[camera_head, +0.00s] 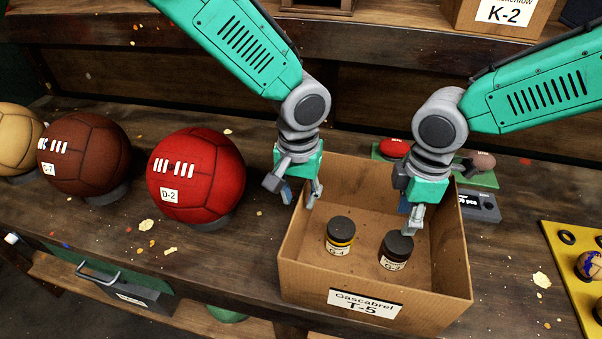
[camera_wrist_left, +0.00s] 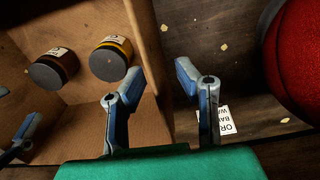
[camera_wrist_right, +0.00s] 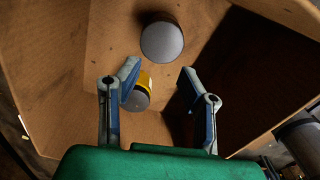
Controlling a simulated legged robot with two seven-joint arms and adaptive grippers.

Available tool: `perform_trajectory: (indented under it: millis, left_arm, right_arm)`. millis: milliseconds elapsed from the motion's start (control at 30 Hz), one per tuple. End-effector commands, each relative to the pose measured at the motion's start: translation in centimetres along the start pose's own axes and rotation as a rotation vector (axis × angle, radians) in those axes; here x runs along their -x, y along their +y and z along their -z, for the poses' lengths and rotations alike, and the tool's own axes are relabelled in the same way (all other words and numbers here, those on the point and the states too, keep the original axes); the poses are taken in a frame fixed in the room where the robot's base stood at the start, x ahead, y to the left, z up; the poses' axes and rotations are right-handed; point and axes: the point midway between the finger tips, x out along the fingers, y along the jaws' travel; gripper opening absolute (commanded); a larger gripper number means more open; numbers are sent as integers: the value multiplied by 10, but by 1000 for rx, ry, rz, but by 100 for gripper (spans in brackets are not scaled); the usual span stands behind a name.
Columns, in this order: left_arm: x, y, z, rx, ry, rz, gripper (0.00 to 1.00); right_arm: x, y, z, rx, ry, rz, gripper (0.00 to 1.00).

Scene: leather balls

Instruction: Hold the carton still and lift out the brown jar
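The open cardboard carton (camera_head: 455,268), labelled T-5, stands on the bench. Inside it are the brown jar (camera_head: 396,252), with a dark lid, and a yellow jar (camera_head: 341,236) to its left. In the left wrist view the brown jar (camera_wrist_left: 55,68) is left of the yellow jar (camera_wrist_left: 110,58). My left gripper (camera_head: 299,191) is open at the carton's left wall; in its wrist view the wall edge runs between the spread fingers. My right gripper (camera_head: 411,212) is open inside the carton, just behind the brown jar. In its wrist view the brown jar (camera_wrist_right: 162,42) lies beyond the fingertips.
A red ball (camera_head: 196,176), a dark brown ball (camera_head: 84,154) and a tan ball (camera_head: 18,142) stand left of the carton. A green tray (camera_head: 482,179) is behind it at the right, and a yellow board (camera_head: 570,268) is further right. Small scraps litter the bench.

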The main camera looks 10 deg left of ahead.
Motion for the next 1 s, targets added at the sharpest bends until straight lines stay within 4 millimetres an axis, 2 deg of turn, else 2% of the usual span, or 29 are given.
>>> perform_trajectory:
  millis: [100, 200, 567, 600, 667, 700, 1000]
  left_arm:
    - [-17, 1, 0, 0, -2, 0, 28]
    - [-25, 2, 0, 0, 0, 1, 28]
    - [-31, 0, 0, 1, 1, -1, 28]
    - [-31, 0, 0, 1, 1, -1, 25]
    - [-31, 0, 0, 1, 1, -1, 4]
    - [-31, -1, 0, 1, 1, -2, 0]
    - [-30, 0, 0, 1, 1, 0, 0]
  right_arm:
    - [0, 0, -1, -1, 0, 0, 34]
    - [0, 0, -2, -1, 1, 0, 34]
    - [0, 0, -1, -1, 0, 0, 34]
    - [0, 0, 0, -1, 0, 0, 34]
    - [0, 0, 0, 0, -1, 0, 34]
    - [0, 0, 0, 0, -1, 0, 34]
    - [0, 0, -1, -1, 0, 0, 34]
